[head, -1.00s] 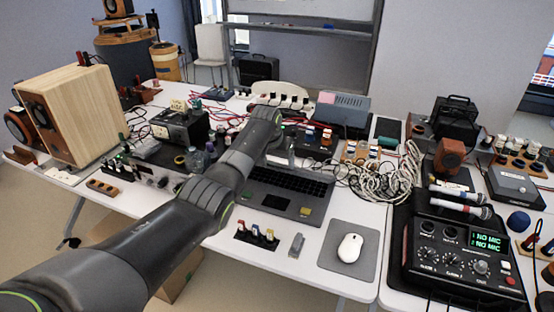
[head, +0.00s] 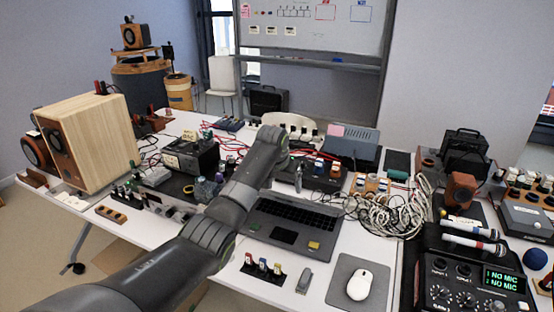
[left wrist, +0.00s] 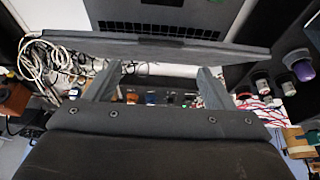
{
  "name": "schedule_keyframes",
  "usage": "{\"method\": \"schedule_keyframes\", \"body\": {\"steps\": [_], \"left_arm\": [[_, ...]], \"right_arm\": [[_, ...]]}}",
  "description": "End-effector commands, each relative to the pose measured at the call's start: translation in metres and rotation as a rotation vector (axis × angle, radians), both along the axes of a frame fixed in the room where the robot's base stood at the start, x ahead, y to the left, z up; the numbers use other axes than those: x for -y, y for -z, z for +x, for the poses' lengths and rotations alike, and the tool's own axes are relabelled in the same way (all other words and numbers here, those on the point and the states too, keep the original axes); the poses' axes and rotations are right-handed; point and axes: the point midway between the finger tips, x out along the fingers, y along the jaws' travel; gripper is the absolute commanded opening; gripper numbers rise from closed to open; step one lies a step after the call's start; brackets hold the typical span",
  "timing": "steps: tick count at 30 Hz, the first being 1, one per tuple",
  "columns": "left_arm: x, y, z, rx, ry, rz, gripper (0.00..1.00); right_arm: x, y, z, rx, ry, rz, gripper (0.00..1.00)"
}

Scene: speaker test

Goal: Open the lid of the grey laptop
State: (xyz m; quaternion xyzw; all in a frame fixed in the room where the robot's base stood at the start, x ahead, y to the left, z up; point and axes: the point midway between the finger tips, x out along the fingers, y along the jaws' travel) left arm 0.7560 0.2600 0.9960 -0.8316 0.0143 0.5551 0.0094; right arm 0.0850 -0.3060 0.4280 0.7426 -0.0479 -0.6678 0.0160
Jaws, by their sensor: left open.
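The grey laptop (head: 285,224) stands on the white table with its keyboard exposed, so its lid is raised. In the left wrist view the lid (left wrist: 150,48) shows as a narrow grey strip, seen nearly edge-on, below the laptop's keyboard (left wrist: 160,28). In the head view my left arm crosses beside the laptop and partly hides its back left; the lid is hard to make out there. My left gripper (left wrist: 157,72) is open, its two fingers apart and their tips close to the lid's edge. I cannot tell whether they touch it. My right gripper is not in view.
A white mouse (head: 359,284) lies on a grey pad (head: 345,270) to the right. White cables (head: 395,212) and an audio mixer (head: 440,290) are further right. A wooden speaker (head: 95,140) stands at the left. Small connectors (head: 262,268) sit in front of the laptop.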

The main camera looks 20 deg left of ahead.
Motion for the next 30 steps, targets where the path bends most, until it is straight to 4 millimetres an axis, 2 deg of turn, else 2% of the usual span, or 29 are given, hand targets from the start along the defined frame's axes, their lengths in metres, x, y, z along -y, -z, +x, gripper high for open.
{"method": "schedule_keyframes", "body": {"steps": [12,16,22,30], "left_arm": [[-0.002,-0.079,-0.032,0.005,0.000,0.001,0.76],[-0.002,-0.098,-0.040,0.004,0.001,0.001,0.76],[-0.002,-0.112,-0.047,0.001,0.000,0.001,0.76],[-0.002,-0.114,-0.047,0.000,0.000,0.001,0.76]], "right_arm": [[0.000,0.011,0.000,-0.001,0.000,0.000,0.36],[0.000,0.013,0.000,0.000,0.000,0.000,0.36],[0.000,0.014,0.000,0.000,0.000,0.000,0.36],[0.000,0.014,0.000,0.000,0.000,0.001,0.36]]}}
